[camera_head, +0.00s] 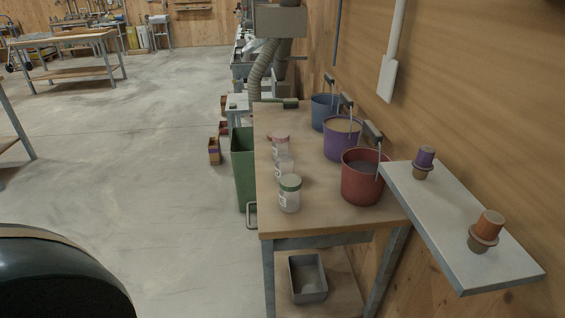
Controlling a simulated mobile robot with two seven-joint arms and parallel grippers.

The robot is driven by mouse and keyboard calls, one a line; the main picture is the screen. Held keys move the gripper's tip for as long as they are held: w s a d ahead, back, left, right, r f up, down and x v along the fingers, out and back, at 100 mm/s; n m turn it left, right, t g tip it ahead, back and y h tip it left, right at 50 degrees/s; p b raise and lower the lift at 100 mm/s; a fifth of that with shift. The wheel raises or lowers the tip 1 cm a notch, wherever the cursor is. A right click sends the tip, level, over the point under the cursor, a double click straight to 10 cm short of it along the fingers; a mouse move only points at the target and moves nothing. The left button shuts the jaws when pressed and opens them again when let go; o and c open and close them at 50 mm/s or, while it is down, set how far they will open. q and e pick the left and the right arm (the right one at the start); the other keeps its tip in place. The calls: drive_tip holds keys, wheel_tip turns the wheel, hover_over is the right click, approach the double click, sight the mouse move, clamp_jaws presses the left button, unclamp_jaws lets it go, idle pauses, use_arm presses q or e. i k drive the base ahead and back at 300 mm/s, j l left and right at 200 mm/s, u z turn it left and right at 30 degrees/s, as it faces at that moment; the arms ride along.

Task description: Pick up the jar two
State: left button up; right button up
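Several jars stand upright in a row along the left side of the wooden workbench (325,212). The nearest is a clear jar with a green lid (289,194). Behind it stands a clear jar with a pale top (284,166), partly overlapped by the nearest one. Farther back is a jar with a pink lid (281,145). The jars have white labels, but they are too small to read, so I cannot tell which one is jar two. Neither of my grippers is in view.
A red bucket (362,187), a purple bucket (341,148) and a blue bucket (322,117) line the bench's right side by the wall. A grey shelf (440,221) juts out at right with two capped items. A green bin (243,170) stands left of the bench.

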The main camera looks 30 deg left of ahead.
sight(285, 164)
drive_tip(key=j+z, duration=0.1)
drive_tip(key=j, duration=0.5)
drive_tip(key=k+j+z, duration=0.1)
drive_tip(key=j, duration=0.55)
drive_tip(key=j+z, duration=0.1)
drive_tip(key=j, duration=0.5)
drive_tip(key=k+j+z, duration=0.25)
drive_tip(key=j, duration=0.5)
drive_tip(key=k+j+z, duration=0.1)
drive_tip(key=j+z, duration=0.15)
drive_tip(key=j, duration=0.5)
drive_tip(key=k+j+z, duration=0.25)
drive_tip(key=j, duration=0.45)
drive_tip(key=k+j+z, duration=0.2)
drive_tip(key=k+j, duration=0.15)
drive_tip(key=j, duration=0.25)
drive_tip(key=k+j+z, duration=0.25)
drive_tip(key=j, duration=0.35)
drive_tip(key=k+j+z, duration=0.25)
drive_tip(key=k+j, duration=0.2)
drive_tip(key=i+j, duration=0.35)
drive_tip(key=i+z, duration=0.05)
drive_tip(key=i, duration=0.05)
